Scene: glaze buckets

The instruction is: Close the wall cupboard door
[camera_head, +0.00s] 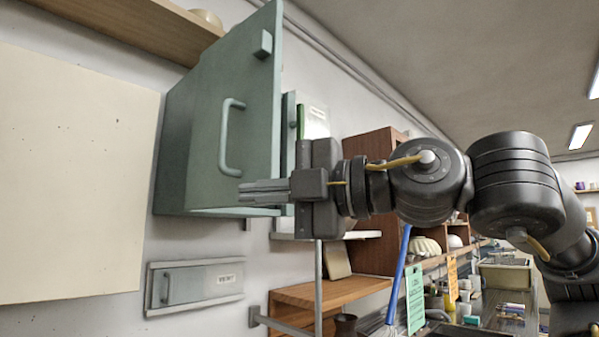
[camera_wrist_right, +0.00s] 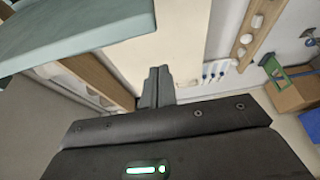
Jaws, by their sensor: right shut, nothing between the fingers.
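The grey-green wall cupboard (camera_head: 180,150) hangs on the left wall. Its door (camera_head: 255,100), with a bar handle (camera_head: 228,136) and a small block near the top, stands open, its outer face towards me. Part of the inside shows past the door's right edge. My right gripper (camera_head: 242,192) comes in from the right, its fingers shut and empty, overlapping the door's lower edge below the handle; I cannot tell whether they touch. In the right wrist view the closed fingers (camera_wrist_right: 156,75) point away, and a grey-green panel (camera_wrist_right: 80,28) is at upper left. My left gripper is out of view.
A cream board (camera_head: 75,175) covers the wall at left. A wooden shelf (camera_head: 140,25) runs above. A small labelled panel (camera_head: 195,286) is below the cupboard. Wooden shelving (camera_head: 330,292) and a cluttered counter lie beyond my right arm.

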